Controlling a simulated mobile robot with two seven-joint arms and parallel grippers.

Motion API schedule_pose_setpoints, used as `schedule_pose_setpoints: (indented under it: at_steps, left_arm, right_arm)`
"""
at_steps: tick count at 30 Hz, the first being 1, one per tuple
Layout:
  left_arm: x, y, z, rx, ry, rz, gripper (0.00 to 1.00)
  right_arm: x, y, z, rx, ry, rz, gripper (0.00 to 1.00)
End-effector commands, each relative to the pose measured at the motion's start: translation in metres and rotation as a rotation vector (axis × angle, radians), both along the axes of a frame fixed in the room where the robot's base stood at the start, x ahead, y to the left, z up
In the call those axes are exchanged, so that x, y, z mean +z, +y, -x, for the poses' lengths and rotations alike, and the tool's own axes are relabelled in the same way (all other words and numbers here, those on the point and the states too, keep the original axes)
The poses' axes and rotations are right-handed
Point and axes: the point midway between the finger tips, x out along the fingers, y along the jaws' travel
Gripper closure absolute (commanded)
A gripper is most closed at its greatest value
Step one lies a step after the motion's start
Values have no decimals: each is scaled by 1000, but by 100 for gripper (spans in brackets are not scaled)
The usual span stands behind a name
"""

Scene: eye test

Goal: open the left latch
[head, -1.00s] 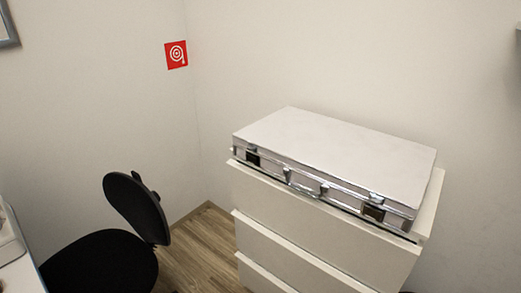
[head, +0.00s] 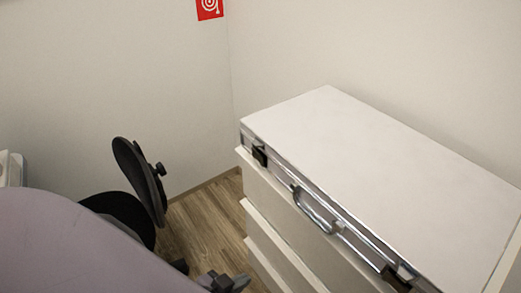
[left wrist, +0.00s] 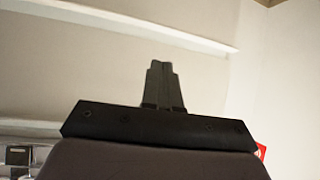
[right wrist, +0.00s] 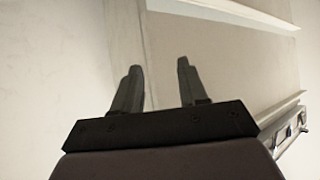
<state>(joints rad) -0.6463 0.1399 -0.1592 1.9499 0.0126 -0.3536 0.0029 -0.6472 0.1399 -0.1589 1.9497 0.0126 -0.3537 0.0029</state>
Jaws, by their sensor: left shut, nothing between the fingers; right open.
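A closed white case (head: 370,165) with metal edges lies on a white drawer unit. Its left latch (head: 260,156), a dark plate with a metal clasp, is on the front at the left end; whether it is fastened is too small to tell. The right latch (head: 397,277) is near the bottom edge. My left gripper (head: 225,283) is low in front of the drawers, below the case and apart from it. In the left wrist view its fingers (left wrist: 163,85) are shut and empty; a dark latch (left wrist: 18,156) shows at lower left. My right gripper (right wrist: 157,85) is open and empty.
The case handle (head: 315,210) sits between the latches. The drawer unit (head: 275,210) stands against the wall. A black chair (head: 140,180) is to the left, with wooden floor (head: 200,215) between. A red sign (head: 210,8) is on the wall.

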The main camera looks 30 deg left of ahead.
Motion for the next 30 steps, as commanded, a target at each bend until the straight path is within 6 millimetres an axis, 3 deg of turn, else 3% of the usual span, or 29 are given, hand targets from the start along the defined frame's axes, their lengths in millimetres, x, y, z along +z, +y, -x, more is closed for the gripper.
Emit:
schedule_pose_setpoints:
  at_steps: [12,17,23,30]
  left_arm:
    - [-3,1,4,1,8,5,100]
    - [0,20,2,55,-27,96,100]
    - [25,72,-8,192,-125,432,100]
    - [84,122,-29,283,-198,965,100]
  right_arm:
    - [-2,0,2,0,5,0,57]
    - [-8,0,2,0,4,-1,57]
    - [-24,0,2,0,4,-1,57]
    - [-42,0,2,0,5,0,57]
